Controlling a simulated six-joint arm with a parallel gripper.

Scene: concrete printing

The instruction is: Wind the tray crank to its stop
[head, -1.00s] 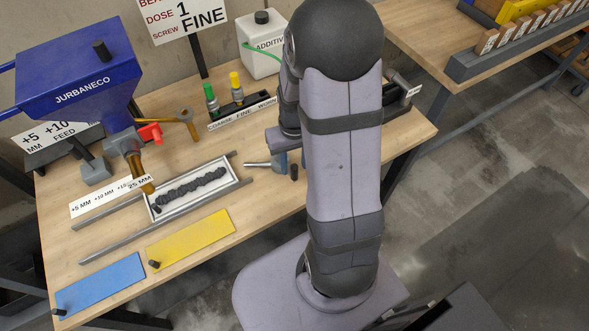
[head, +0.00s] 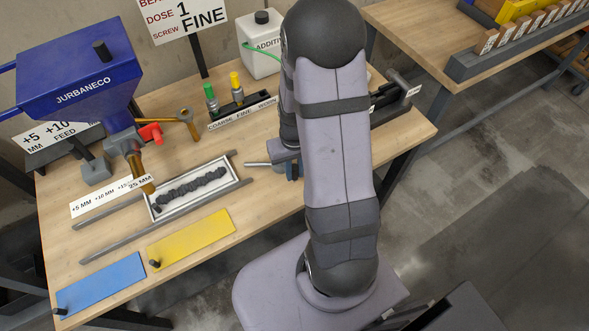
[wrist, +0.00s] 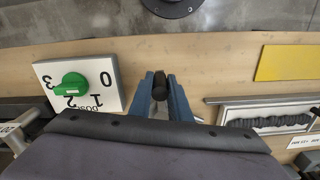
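The print tray (head: 232,172) sits on rails at the table's middle and holds a dark printed strand; its right part also shows in the wrist view (wrist: 226,117). The crank's grey shaft (head: 257,164) sticks out right of the tray in the head view. The crank's black knob (wrist: 160,84) stands between my fingertips in the wrist view. My gripper (wrist: 160,88) has one blue-grey finger close against each side of the knob, with no clear gap. In the head view my gripper (head: 291,164) covers the crank's arm and knob.
A white dial plate with a green knob (wrist: 70,88) lies left of my gripper in the wrist view. The blue hopper (head: 80,75), yellow plate (head: 190,240), blue plate (head: 100,283) and coarse-fine holder (head: 240,112) share the table. Bare wood lies around the crank.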

